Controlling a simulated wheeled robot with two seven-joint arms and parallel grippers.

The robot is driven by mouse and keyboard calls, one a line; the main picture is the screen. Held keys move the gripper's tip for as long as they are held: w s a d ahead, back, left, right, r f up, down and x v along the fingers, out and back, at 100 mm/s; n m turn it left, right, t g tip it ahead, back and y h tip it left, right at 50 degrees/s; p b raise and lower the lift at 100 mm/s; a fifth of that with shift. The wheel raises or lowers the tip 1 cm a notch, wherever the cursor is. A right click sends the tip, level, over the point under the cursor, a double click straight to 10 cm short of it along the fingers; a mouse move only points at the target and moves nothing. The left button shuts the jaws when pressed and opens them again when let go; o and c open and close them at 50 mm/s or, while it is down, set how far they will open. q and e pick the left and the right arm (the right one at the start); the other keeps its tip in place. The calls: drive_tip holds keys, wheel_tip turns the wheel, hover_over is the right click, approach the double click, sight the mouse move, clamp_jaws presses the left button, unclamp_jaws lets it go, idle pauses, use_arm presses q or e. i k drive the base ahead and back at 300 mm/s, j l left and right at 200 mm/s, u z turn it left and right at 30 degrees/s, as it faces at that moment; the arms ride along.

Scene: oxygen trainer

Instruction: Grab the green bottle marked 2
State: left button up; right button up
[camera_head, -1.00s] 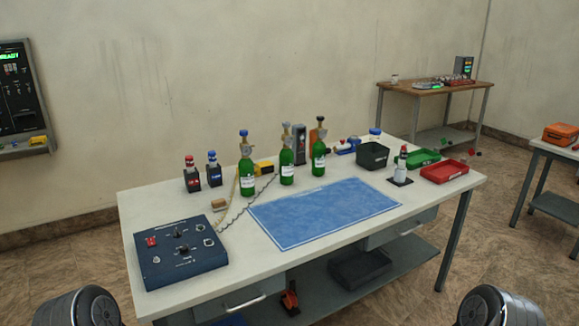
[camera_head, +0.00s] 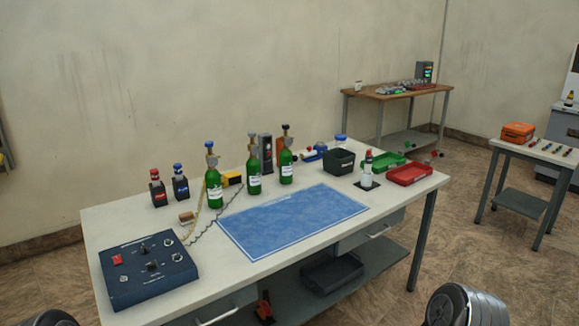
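Three green bottles with white labels stand upright in a row on the white table, behind the blue mat. The left bottle (camera_head: 214,189) has a blue top. The middle bottle (camera_head: 254,182) has a grey top. The right bottle (camera_head: 286,167) has a dark top. The label marks are too small to read, so I cannot tell which is marked 2. Rounded dark parts of my arms show at the bottom left and bottom right edges. Neither gripper's fingers are in view, and nothing of mine is near the bottles.
The blue mat (camera_head: 294,220) lies in front of the bottles. A dark blue control box (camera_head: 148,270) sits at the table's front left. Red-capped and blue-capped items (camera_head: 169,187) stand left of the bottles. A black bin (camera_head: 339,161) and a red tray (camera_head: 409,175) are on the right.

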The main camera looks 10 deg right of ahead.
sight(253, 165)
drive_tip(key=i+l+z, duration=0.1)
drive_tip(key=i+l, duration=0.25)
drive_tip(key=l, duration=0.2)
drive_tip(key=i+l+z, duration=0.1)
drive_tip(key=i+l, duration=0.3)
drive_tip(key=l, duration=0.1)
